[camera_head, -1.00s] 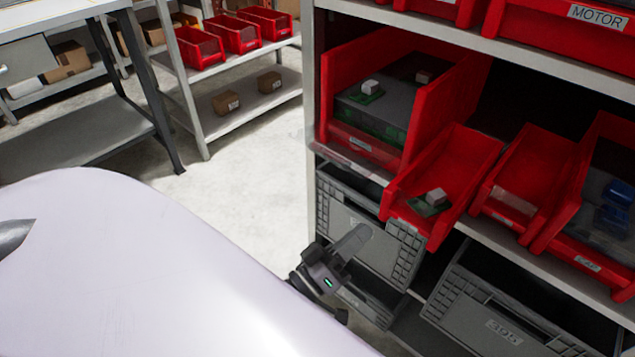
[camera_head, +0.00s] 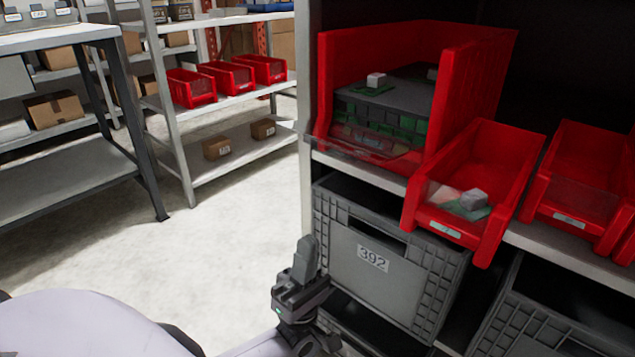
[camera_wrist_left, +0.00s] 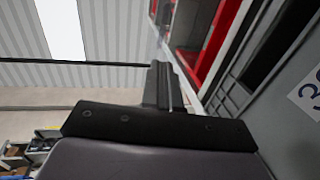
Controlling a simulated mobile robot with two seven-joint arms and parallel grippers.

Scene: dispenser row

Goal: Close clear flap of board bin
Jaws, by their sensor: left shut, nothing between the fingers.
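A large red bin (camera_head: 478,75) stands on the shelf, with a grey stack inside and green boards on and under it. A clear flap (camera_head: 362,152) appears folded down low across its open front, over the shelf edge. A smaller red bin (camera_head: 497,165) to its right holds a green board with a grey block behind a clear front panel (camera_head: 445,193). My left gripper (camera_head: 306,252) is shut and empty, fingers pointing up, below and left of the large bin and apart from it. Its fingers show in the left wrist view (camera_wrist_left: 163,85). My right gripper is not in view.
A grey crate (camera_head: 345,255) labelled 392 sits under the shelf, close to the right of my left gripper. More red bins (camera_head: 585,180) stand to the right. A metal shelf upright (camera_head: 305,100) borders the left. Open floor (camera_head: 225,240) lies left of the shelving.

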